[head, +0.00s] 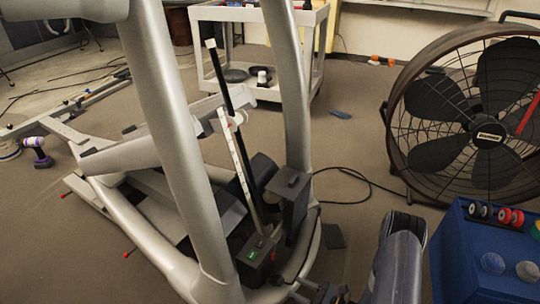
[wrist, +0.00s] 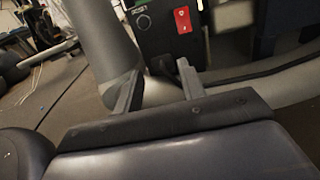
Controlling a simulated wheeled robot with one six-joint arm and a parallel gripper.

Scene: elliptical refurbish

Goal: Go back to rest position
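My gripper (wrist: 158,80) shows in the wrist view with its two grey fingers well apart and nothing held between them. Beyond the fingers is a dark box (wrist: 152,30) with a red rocker switch (wrist: 184,19); I cannot tell from the picture whether the fingers touch anything. In the head view my grey arm comes up at the bottom right of centre, and the gripper end is dark and hard to make out low in the picture. The grey elliptical machine (head: 178,150) fills the left and middle. A dark box with a green light (head: 257,252) sits at its base.
A large black fan (head: 475,110) stands at the right. A blue bin (head: 490,260) with small wheels and discs is right of my arm. A white cart (head: 262,90) is behind. A black cable (head: 365,180) crosses the floor.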

